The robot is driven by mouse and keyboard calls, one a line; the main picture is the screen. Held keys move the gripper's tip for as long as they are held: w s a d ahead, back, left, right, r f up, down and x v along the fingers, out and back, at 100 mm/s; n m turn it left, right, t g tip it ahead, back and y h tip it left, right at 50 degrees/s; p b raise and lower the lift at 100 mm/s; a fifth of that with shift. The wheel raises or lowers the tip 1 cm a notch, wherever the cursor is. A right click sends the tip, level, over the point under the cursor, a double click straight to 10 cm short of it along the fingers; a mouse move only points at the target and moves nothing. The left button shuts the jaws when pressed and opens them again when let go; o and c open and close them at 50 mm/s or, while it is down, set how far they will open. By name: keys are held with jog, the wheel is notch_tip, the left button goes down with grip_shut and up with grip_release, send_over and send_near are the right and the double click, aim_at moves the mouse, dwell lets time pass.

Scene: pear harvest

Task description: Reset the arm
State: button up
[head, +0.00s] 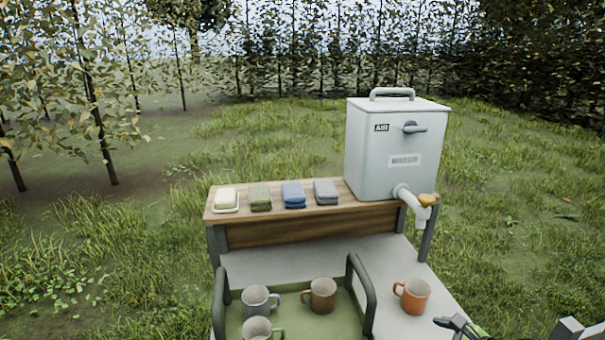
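No part that I can surely name as my gripper shows in the head view. A dark grey part (458,325) pokes in at the lower right, cut off by the bottom edge. I cannot tell what it belongs to. A light grey piece (572,329) is cut off in the bottom right corner.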

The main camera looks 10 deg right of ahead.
jog(key=s+a+r+n+g+h, duration=0.1)
jog(key=s+a+r+n+g, duration=0.15)
jog(key=a+r+n, duration=0.45)
jog(key=s+a+r+n+g+h, duration=0.1)
jog(key=s+a+r+n+g, duration=0.2)
jog(key=a+n, duration=0.6)
jog(key=s+a+r+n+t, duration=0.1)
jog(key=s+a+r+n, duration=0.1)
jog(key=s, duration=0.4)
jog(key=s+a+r+n+h+p, duration=0.1)
jog(key=s+a+r+n, duration=0.1)
jog(key=s+r+n, duration=0.3)
jog(key=shift+s+a+n+t+h, duration=0.15)
jog(key=shift+s+n+t+h, duration=0.2)
jog(key=shift+s+n, duration=0.7)
